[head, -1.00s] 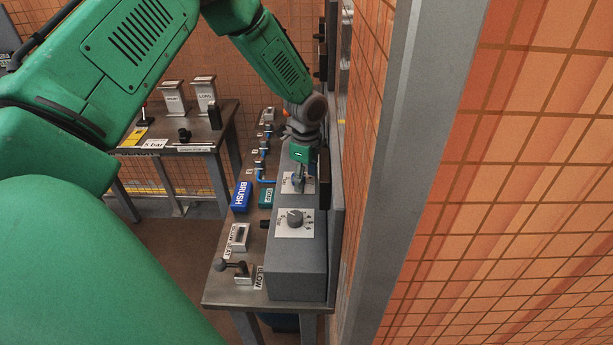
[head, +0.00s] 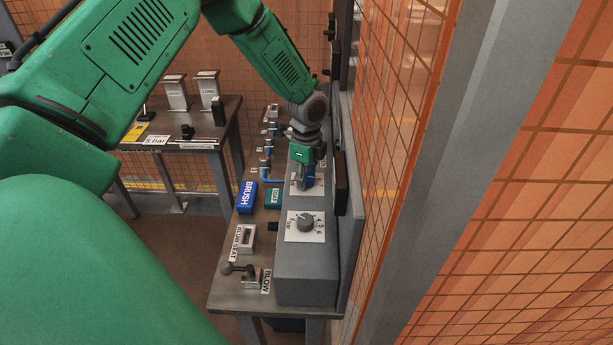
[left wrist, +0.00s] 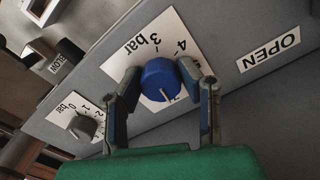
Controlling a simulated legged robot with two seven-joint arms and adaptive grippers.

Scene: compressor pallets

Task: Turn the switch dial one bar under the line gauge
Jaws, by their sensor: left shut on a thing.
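A blue dial (left wrist: 160,80) sits on a white plate (left wrist: 128,58) marked with numbers and "bar" in the left wrist view. A white mark on it points toward the lower right. My left gripper (left wrist: 163,88) has a finger on each side of it and is shut on it. In the head view, the left gripper (head: 303,180) reaches down onto the far plate of the grey box (head: 308,276) and hides most of the dial. A second, grey dial (head: 305,222) on its own bar plate stands nearer, free of the gripper. I cannot read any gauge. My right gripper is not in view.
An "OPEN" label (left wrist: 269,49) is beside the blue dial. Left of the box on the bench (head: 222,291) are a blue BRUSH block (head: 246,197), a teal block (head: 273,198) and a BLOW lever (head: 240,269). A mesh fence (head: 385,190) stands close on the right.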

